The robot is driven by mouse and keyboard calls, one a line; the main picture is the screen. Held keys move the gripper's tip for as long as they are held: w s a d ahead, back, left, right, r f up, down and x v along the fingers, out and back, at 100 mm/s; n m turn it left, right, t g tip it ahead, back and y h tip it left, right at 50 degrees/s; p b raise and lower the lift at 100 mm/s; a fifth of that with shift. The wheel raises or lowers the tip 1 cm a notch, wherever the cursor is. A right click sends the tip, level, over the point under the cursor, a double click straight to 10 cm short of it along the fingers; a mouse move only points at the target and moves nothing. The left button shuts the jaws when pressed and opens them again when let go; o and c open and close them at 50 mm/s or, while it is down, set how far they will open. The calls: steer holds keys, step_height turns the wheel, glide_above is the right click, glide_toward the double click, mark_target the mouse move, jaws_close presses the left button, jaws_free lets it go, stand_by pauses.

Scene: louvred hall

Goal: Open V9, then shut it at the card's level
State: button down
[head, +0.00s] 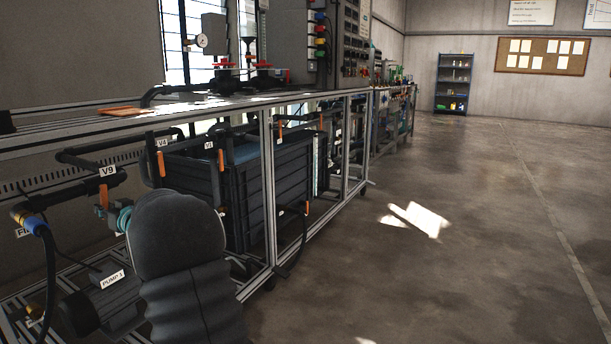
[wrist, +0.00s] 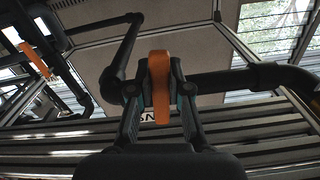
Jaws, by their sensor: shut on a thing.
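The V9 label (head: 108,171) hangs on a dark pipe under the bench at left in the head view. The orange handle of V9 (head: 103,195) shows just below it, close to my gripper (head: 123,217), which is mostly hidden behind my arm. In the wrist view, my gripper (wrist: 160,88) has one finger on each side of the upright orange handle (wrist: 160,70) and is shut on it. A white label (wrist: 149,121) behind the fingers is partly covered. I cannot make out the card or its level mark.
A dark tank (head: 245,190) stands under the bench right of V9. Other orange handles, one by the V4 label (head: 162,143), are nearby. Pump 1 (head: 112,279) sits low at left. The bench frame post (head: 268,190) is close; the floor to the right is clear.

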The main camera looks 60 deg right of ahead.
steer(key=shift+d+n, duration=0.65)
steer(key=shift+n, duration=0.25)
steer(key=c, duration=1)
jaws_free()
steer(key=shift+s+r, duration=0.1)
steer(key=shift+r, duration=0.1)
steer(key=shift+a+f, duration=0.1)
steer(key=shift+a, duration=0.1)
steer(key=shift+s, duration=3.45)
steer(key=shift+s, duration=0.1)
